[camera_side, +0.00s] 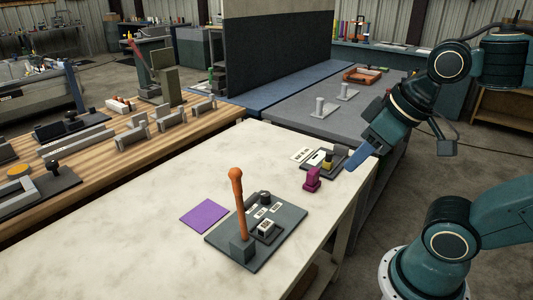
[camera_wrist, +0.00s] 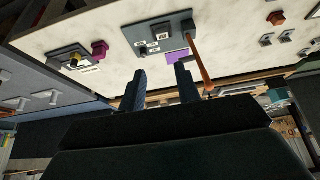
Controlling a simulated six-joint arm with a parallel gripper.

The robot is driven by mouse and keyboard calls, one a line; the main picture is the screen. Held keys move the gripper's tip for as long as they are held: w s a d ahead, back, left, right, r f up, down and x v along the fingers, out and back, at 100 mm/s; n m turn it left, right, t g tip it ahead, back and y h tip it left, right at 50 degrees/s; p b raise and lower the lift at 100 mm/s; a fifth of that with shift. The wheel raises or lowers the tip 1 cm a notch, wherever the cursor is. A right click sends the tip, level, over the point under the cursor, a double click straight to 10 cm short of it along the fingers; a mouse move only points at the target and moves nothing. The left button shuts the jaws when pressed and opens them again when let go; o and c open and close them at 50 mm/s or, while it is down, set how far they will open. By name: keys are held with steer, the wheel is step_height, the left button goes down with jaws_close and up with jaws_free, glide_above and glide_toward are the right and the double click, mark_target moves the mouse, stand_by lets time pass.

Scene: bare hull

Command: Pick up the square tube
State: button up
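A small magenta piece (camera_side: 312,179) stands on the white table near its right edge. It may be the square tube, but I cannot make out a hollow in it. It also shows at the upper left in the wrist view (camera_wrist: 100,49). My gripper (camera_side: 353,167) hangs above and to the right of it in the side view, apart from it, by the table edge. In the wrist view the two blue fingers of my gripper (camera_wrist: 159,78) are spread, with nothing held between them.
A grey plate (camera_side: 280,243) with an upright orange lever (camera_side: 238,200) stands on the white table (camera_side: 150,235). A flat purple square (camera_side: 204,216) lies left of it. A small panel (camera_side: 326,161) with a yellow-and-black part lies behind the magenta piece. The table's left part is clear.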

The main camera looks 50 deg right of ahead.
steer(key=shift+w, duration=0.1)
steer(key=w+d+f+m+g+y, duration=0.1)
steer(key=w+f+m+g, duration=0.25)
steer(key=w+m, duration=0.65)
steer(key=w+d+f+m+g+y, duration=0.1)
steer(key=w+d+f+m, duration=0.1)
steer(key=w+f+m, duration=0.2)
steer(key=w+d+f+m+g+y, duration=0.1)
steer(key=w+d+f+m+y, duration=0.1)
steer(key=w+f, duration=0.5)
step_height(320, 180, down, 2)
steer(key=shift+d+f+m+y, duration=0.1)
steer(key=shift+d+m+y, duration=0.2)
steer(key=shift+d+m, duration=0.65)
steer(key=shift+a+f, duration=0.1)
glide_above(268, 222)
steer(key=d, duration=0.2)
steer(key=shift+d+f, duration=0.2)
steer(key=shift+f, duration=3.7)
steer(key=shift+x, duration=2.55)
